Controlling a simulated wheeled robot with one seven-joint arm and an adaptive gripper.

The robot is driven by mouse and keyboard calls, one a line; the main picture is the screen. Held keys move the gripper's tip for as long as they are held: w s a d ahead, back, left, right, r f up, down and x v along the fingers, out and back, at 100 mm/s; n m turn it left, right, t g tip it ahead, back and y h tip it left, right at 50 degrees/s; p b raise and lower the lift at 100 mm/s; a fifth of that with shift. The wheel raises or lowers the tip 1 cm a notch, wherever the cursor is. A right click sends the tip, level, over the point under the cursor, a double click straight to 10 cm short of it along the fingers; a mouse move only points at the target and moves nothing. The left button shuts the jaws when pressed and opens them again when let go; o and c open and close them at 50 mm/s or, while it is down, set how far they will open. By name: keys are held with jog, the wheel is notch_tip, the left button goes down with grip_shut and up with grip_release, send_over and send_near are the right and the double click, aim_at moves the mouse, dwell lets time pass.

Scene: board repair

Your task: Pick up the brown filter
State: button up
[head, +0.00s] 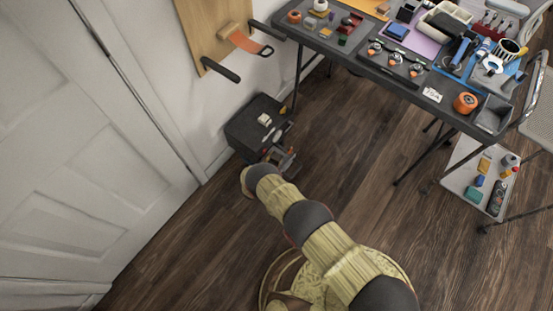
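I cannot pick out the brown filter for certain. A small beige item (265,119) lies on top of the black box (246,126) on the floor against the wall. An orange-brown piece (243,41) hangs at the wooden wall board (208,28). My gripper (287,159) is low at the front right of the black box, below and right of the beige item and apart from it. Its fingers are small and dark, so its opening and anything between them are unclear.
A black folding table (365,62) with tools, trays and an orange spool (465,103) stands at the upper right. A low white shelf (459,178) holds bottles beside a chair (540,108). A white door (85,130) is at left. The wooden floor between is clear.

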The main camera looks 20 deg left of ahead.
jog(key=c, duration=0.4)
jog(key=shift+c, duration=0.2)
